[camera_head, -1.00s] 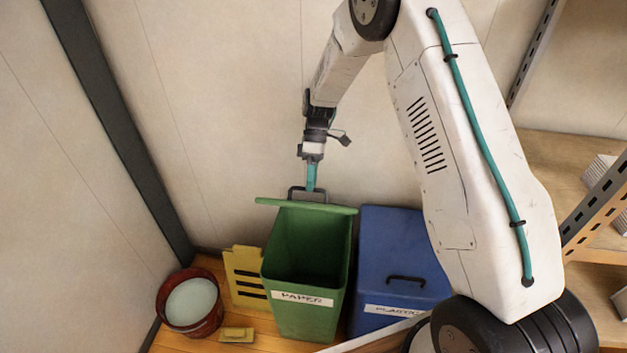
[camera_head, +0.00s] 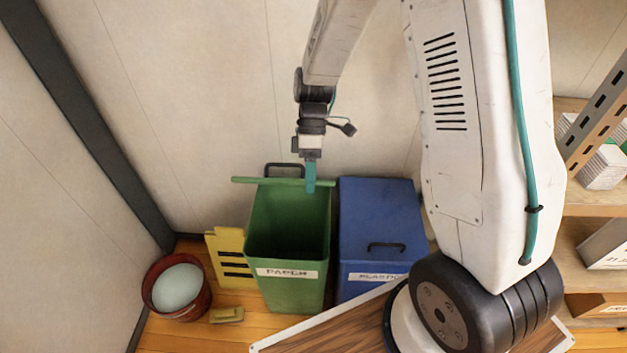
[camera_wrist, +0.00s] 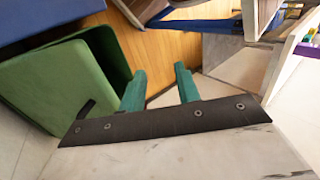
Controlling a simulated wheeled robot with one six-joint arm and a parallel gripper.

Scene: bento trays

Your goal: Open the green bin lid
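The green bin (camera_head: 290,290) stands on the floor with a "PAPER" label, its dark inside showing. Its green lid (camera_head: 255,181) is swung up and open at the back, seen nearly edge-on. The lid's dark handle (camera_head: 284,166) sticks up behind it. My gripper (camera_head: 311,187) points down at the right part of the lid, its teal fingers overlapping the lid edge in the picture; I cannot tell if they touch. In the wrist view my gripper (camera_wrist: 160,70) has its fingers apart with nothing between them. Green bin surfaces (camera_wrist: 60,95) show on the left there.
A blue bin (camera_head: 380,215) with a shut lid stands right beside the green bin. A yellow slotted panel (camera_head: 228,262), a dark red bucket (camera_head: 195,303) and a small yellow block (camera_head: 226,315) are on the left. A shelf rack (camera_head: 590,210) is on the right.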

